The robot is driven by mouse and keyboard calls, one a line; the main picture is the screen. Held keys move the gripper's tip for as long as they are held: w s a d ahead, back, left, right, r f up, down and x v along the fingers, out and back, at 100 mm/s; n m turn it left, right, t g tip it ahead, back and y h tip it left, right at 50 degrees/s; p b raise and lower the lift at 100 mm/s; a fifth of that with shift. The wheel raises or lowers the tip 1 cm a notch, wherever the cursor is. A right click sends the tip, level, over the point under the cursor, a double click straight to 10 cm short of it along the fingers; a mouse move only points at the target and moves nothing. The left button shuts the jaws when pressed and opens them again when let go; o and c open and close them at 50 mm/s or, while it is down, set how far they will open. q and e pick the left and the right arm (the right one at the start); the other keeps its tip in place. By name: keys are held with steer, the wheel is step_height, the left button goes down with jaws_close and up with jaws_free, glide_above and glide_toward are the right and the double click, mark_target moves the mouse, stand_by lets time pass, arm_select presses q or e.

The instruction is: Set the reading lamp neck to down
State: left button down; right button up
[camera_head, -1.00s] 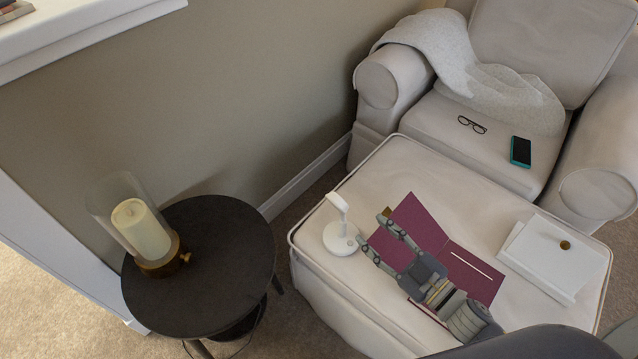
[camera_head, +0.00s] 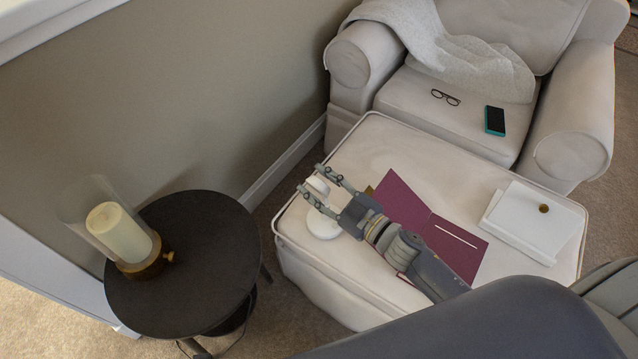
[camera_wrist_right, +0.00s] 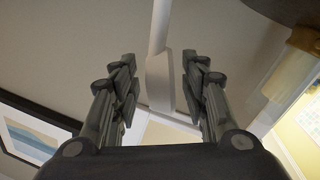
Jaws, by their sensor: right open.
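The white reading lamp (camera_head: 322,224) stands on the cream ottoman, near its left corner. Its round base shows below my right gripper, and its head (camera_head: 318,186) shows between the fingers. My right gripper (camera_head: 311,179) is open, with one finger on each side of the lamp head. In the right wrist view the pale lamp neck and head (camera_wrist_right: 160,78) lie between the two spread fingers (camera_wrist_right: 158,85), with a gap on both sides. My gripper hides part of the neck in the head view, so I cannot tell its angle well. My left gripper is out of view.
An open maroon folder (camera_head: 410,205) lies under my right arm on the ottoman (camera_head: 300,262). White books (camera_head: 520,225) lie at its right. A dark round table (camera_head: 215,240) with a glass candle holder (camera_head: 120,235) stands left. The armchair (camera_head: 450,120) is behind.

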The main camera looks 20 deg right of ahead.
jaws_close()
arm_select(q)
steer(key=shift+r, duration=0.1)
